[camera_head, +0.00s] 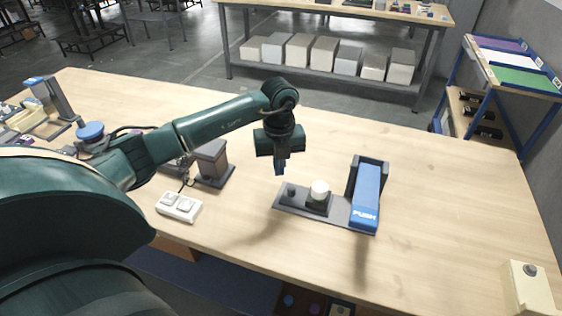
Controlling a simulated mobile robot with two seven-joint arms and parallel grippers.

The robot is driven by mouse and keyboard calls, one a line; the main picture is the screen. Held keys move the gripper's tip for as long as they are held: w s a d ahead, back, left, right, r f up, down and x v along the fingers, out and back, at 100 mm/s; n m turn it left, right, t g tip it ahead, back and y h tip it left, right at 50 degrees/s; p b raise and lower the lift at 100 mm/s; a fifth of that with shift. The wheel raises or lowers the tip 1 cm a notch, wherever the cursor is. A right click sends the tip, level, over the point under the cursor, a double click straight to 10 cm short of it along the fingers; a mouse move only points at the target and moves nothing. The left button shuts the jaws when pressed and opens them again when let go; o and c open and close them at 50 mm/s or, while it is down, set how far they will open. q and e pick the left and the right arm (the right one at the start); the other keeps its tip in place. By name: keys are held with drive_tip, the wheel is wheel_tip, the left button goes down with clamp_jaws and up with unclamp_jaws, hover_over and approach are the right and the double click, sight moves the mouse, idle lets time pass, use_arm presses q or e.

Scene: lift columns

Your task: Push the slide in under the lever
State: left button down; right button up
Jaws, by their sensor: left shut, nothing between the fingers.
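The device is a grey base plate (338,214) lying on the wooden table. On its left part a dark slide (316,204) carries a white round piece (320,190), with a small dark knob (291,190) to its left. A blue lever (367,194) marked PUSH stands tilted at the plate's right end, in a dark housing. The slide is left of the lever, apart from it. My left gripper (280,168) points down above the table, just behind and left of the slide. It is shut and empty, and touches nothing that I can see. My right gripper is not in view.
A white double switch box (179,206) and a grey block on a stand (212,162) are left of the device. A cream box (529,287) is at the front right. The table (450,190) is clear right of the lever.

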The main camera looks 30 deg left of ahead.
sight(320, 186)
use_arm(q)
drive_tip(key=shift+f+b, duration=0.5)
drive_tip(key=shift+f, duration=1.15)
drive_tip(key=shift+f+b, duration=0.8)
drive_tip(key=shift+f, duration=0.25)
drive_tip(key=shift+f+b, duration=0.3)
drive_tip(key=shift+f, duration=0.05)
drive_tip(key=shift+w+d+r, duration=0.15)
drive_tip(key=shift+d, duration=0.2)
drive_tip(key=shift+w+d, duration=0.2)
drive_tip(key=shift+d, duration=0.6)
drive_tip(key=shift+w+d, duration=0.2)
drive_tip(key=shift+d, duration=0.6)
drive_tip(key=shift+w+d, duration=0.2)
drive_tip(key=shift+d, duration=0.85)
drive_tip(key=shift+w+d, duration=0.2)
drive_tip(key=shift+d, duration=0.55)
drive_tip(key=shift+w+d, duration=0.2)
drive_tip(key=shift+d, duration=0.55)
drive_tip(key=shift+w+d, duration=0.2)
drive_tip(key=shift+d, duration=0.55)
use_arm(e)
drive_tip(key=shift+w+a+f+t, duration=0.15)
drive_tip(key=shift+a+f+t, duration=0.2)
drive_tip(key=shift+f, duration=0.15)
use_arm(q)
drive_tip(key=shift+s+a, duration=0.1)
drive_tip(key=shift+a, duration=0.15)
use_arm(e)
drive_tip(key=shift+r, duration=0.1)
